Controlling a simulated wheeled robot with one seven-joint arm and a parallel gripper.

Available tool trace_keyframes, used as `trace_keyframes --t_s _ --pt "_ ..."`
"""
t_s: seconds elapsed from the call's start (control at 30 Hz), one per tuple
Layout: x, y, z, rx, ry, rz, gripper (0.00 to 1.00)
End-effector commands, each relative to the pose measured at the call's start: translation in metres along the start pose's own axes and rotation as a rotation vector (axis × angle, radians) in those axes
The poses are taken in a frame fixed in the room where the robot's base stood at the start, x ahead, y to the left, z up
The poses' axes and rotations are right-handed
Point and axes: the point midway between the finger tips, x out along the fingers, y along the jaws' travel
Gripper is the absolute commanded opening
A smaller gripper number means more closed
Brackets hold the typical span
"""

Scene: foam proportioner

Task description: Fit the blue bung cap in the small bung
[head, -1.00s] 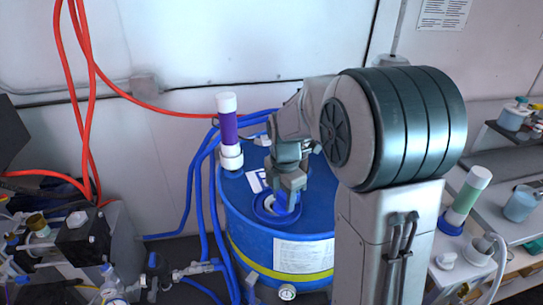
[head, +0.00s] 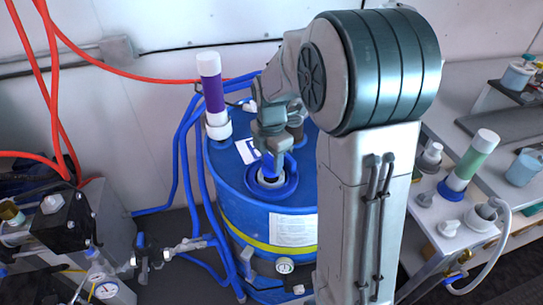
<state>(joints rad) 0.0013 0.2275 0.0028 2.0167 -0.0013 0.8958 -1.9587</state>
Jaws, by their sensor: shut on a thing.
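My gripper (head: 270,158) points down over the top of the blue drum (head: 228,168). It is shut on the blue bung cap (head: 268,166), a small blue piece below the fingers. Under the cap is a round bung (head: 268,181) with a pale opening inside a raised blue ring. The cap is at or just above this opening; I cannot tell whether they touch. My gripper and arm hide part of the drum top.
A purple and white tube (head: 212,92) stands on the drum's left side. Blue hoses (head: 180,150) run down beside it. Gauges and valves (head: 105,288) are at lower left. A green and white tube (head: 472,160) stands on the right bench. My arm covers the drum's right side.

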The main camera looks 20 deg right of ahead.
Motion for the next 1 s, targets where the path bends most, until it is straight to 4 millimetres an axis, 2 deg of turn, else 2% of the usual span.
trace_keyframes --t_s 0.03,0.17,1.0 --pt "0.0081 0.0000 -0.0004 -0.001 0.000 -0.001 0.19" --pt "0.0134 0.0002 -0.0008 -0.002 0.000 0.000 0.19" --pt "0.0131 0.0002 0.0005 -0.001 0.000 0.000 0.19"
